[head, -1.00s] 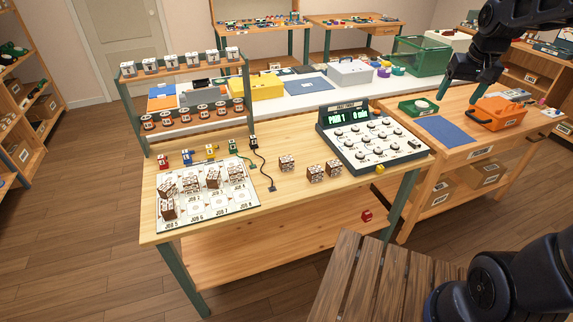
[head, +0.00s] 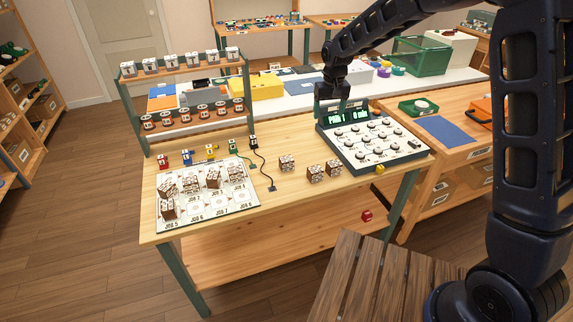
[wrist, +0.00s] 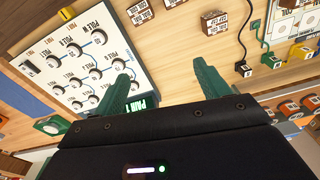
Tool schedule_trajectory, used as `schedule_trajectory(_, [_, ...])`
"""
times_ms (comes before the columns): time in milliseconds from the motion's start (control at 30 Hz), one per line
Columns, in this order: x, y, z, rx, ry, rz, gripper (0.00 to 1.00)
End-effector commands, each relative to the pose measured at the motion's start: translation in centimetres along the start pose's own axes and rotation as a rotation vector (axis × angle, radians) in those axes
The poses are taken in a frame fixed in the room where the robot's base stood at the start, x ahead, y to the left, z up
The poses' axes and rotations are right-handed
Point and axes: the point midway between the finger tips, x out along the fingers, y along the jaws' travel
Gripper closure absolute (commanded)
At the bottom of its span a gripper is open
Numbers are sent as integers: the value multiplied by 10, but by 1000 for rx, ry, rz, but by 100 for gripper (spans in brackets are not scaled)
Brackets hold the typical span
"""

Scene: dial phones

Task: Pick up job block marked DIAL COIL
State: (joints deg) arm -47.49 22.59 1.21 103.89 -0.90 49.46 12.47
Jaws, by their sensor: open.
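Brown job blocks with white printed labels stand on the wooden table (head: 270,208). Three are loose: a left one (head: 287,163), a middle one (head: 315,174) and a right one (head: 333,168). Several more (head: 168,209) sit on the white job board (head: 225,213).
The grey tester (head: 370,140) with rows of knobs lies right of the loose blocks. Black and green cables (head: 265,170) lie on their left. A two-tier rack (head: 190,95) stands behind the job board.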

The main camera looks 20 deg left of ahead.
Motion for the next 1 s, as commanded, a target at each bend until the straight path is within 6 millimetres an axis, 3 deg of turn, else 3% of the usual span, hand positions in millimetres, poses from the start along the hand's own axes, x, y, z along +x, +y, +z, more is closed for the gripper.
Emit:
schedule_trajectory(33, [18, -22, -6, -22, -14, 0, 25])
schedule_trajectory(200, [67, -84, -18, -82, -43, 2, 25])
schedule_trajectory(400, [107, -133, -21, -125, -65, 5, 25])
schedule_trajectory(600, [122, -146, -20, -137, -72, 6, 25])
schedule_trajectory(1000, [169, -145, -17, -136, -72, 7, 25])
